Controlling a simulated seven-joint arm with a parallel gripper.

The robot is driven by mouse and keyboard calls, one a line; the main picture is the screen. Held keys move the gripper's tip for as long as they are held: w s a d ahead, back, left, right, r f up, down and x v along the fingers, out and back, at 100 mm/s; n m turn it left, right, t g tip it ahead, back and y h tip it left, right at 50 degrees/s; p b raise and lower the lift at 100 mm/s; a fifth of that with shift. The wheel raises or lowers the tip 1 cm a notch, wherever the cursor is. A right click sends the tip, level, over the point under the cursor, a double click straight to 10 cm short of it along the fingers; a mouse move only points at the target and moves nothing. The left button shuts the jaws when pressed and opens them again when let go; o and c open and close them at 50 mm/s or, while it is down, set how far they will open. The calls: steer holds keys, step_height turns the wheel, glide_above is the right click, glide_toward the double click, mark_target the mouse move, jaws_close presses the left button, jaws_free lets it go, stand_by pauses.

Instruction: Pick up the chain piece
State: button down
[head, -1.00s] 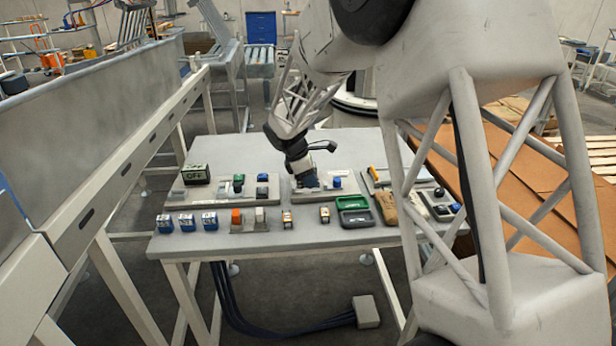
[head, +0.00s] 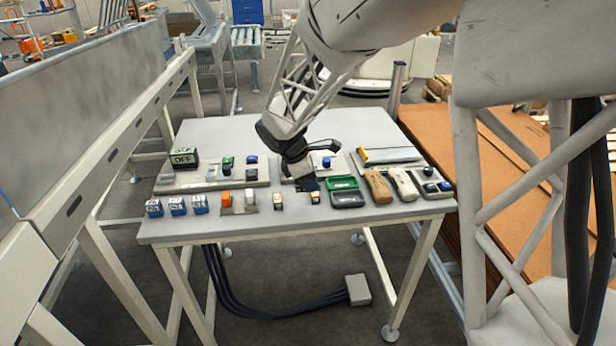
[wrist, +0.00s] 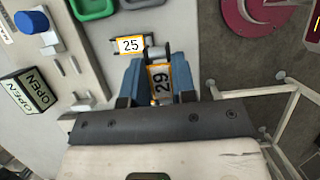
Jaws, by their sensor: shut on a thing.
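The chain piece (wrist: 160,83), with an orange-edged label reading 29, is between the two blue fingers of my gripper (wrist: 160,78) in the wrist view. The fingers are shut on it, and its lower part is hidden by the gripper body. A similar piece labelled 25 (wrist: 130,45) lies just beyond the fingertips. In the head view my gripper (head: 308,186) is low over the front middle of the table. A small orange-marked piece (head: 315,198) shows beside its tip; which number it bears I cannot tell. Another such piece (head: 278,201) stands to its left.
The grey table (head: 235,228) has its front edge close to my gripper. Green tray (head: 342,183), dark tray (head: 347,199) and tan pouches (head: 378,187) are to the right.

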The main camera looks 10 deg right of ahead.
steer(key=shift+s, duration=0.15)
steer(key=shift+d, duration=0.15)
stand_by(0.5)
steer(key=d, duration=0.4)
steer(key=w+d, duration=0.1)
steer(key=d, duration=0.6)
steer(key=shift+w+d+r, duration=0.3)
steer(key=shift+w+d, duration=0.05)
steer(key=shift+f, duration=0.2)
steer(key=shift+f, duration=2.5)
steer(key=shift+f, duration=0.15)
steer(key=c, duration=0.9)
jaws_free()
steer(key=shift+c, duration=1)
steer(key=shift+o, duration=0.4)
